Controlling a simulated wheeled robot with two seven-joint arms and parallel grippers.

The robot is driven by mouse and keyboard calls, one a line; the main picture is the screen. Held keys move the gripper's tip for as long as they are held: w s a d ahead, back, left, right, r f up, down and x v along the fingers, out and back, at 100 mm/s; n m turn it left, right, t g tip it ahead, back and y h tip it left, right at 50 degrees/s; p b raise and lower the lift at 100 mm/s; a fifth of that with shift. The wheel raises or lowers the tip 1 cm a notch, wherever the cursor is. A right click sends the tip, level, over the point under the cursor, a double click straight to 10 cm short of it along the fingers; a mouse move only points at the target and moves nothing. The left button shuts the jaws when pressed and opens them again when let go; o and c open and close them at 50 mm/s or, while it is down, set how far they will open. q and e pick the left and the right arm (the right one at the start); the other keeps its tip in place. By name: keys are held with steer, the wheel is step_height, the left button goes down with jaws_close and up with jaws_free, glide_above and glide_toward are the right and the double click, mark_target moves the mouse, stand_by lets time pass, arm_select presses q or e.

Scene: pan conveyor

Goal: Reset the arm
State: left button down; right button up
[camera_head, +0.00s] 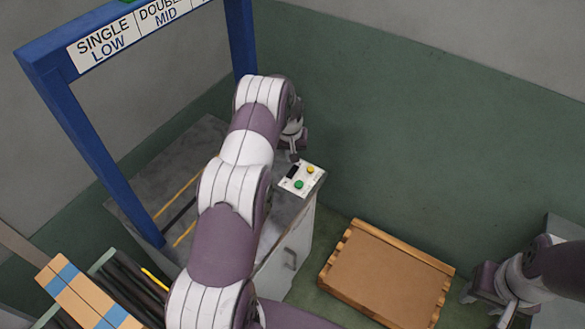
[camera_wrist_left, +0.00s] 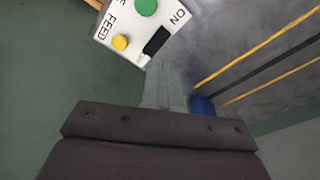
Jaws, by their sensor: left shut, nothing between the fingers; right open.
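My left arm reaches across the middle of the head view. Its gripper (camera_head: 294,156) is over the back edge of the white control panel (camera_head: 290,187), close to a black switch (camera_head: 292,172). In the left wrist view the shut, empty fingers (camera_wrist_left: 166,82) point at the panel (camera_wrist_left: 108,29) near the black switch (camera_wrist_left: 156,41); I cannot tell whether they touch it. A green button (camera_head: 299,184) and a yellow button (camera_head: 310,170) sit beside the switch.
The panel tops a grey cabinet (camera_head: 297,245). A blue frame (camera_head: 95,150) with a "SINGLE LOW" sign (camera_head: 102,44) stands over the grey surface (camera_head: 160,170). A wooden pallet with a brown top (camera_head: 385,275) lies on the green floor. A taped carton (camera_head: 85,295) is at lower left.

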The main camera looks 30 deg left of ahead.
arm_select(q)
steer(key=shift+f, duration=0.1)
steer(key=shift+s+d+f, duration=0.1)
steer(key=shift+s+f, duration=0.05)
steer(key=shift+f, duration=0.05)
steer(key=s, duration=0.1)
steer(key=s+d+f+g, duration=0.1)
steer(key=s, duration=0.1)
steer(key=shift+f, duration=0.2)
steer(key=s+d+r+m, duration=0.2)
steer(key=s+d+r, duration=0.5)
steer(key=s+r, duration=0.3)
steer(key=s+d+r+m, duration=0.3)
steer(key=s+d+r, duration=0.5)
steer(key=s, duration=0.6)
steer(key=shift+d+r+t+h, duration=0.3)
steer(key=shift+r+t+h, duration=0.1)
steer(key=shift+r, duration=0.7)
